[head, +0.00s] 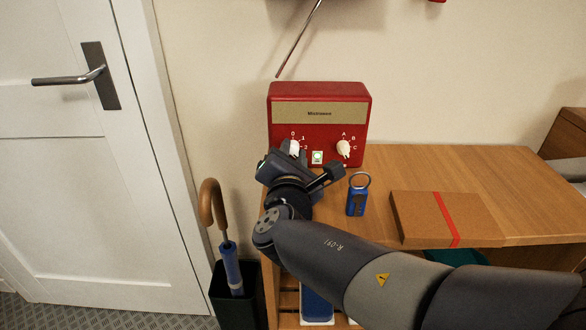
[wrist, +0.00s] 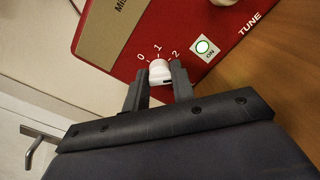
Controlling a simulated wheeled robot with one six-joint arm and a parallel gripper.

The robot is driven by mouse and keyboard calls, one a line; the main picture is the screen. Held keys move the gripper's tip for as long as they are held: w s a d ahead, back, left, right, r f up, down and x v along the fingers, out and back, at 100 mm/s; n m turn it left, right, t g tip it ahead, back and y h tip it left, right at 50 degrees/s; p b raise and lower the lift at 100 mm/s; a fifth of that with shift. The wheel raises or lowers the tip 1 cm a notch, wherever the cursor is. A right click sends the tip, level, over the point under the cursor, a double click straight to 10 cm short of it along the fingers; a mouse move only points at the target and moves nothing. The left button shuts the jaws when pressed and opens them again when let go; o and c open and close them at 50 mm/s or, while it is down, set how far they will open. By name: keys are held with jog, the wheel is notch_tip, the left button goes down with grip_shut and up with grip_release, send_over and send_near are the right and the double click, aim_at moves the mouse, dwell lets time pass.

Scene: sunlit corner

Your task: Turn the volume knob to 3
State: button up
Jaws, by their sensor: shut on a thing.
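A red radio (head: 319,91) stands on the wooden table against the wall. Its white volume knob (head: 294,147) is at the front left; it also shows in the wrist view (wrist: 158,68). The marks 0, 1 and 2 show around the knob; a 3 is not visible. My gripper (wrist: 159,77) is shut on the knob, one dark finger on each side. A dark mark shows on the knob's lower right in the wrist view. I cannot tell which number the knob points to.
A second white knob (head: 343,149) marked A, B, C and a lit green ON button (head: 317,157) are right of the volume knob. An umbrella (head: 232,268) stands at left.

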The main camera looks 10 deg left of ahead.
jog(key=shift+m+b, duration=1.1)
jog(key=shift+b, duration=0.15)
jog(key=shift+r, duration=0.1)
jog(key=o, duration=1)
jog(key=shift+c, duration=0.2)
jog(key=s, duration=0.3)
jog(key=s+d+p, duration=0.1)
jog(key=s, duration=0.5)
jog(key=shift+s+d+r+p, duration=0.15)
jog(key=shift+s+d+p, duration=0.15)
jog(key=shift+d+p, duration=0.1)
jog(key=shift+s+d, duration=0.15)
jog(key=shift+s, duration=0.35)
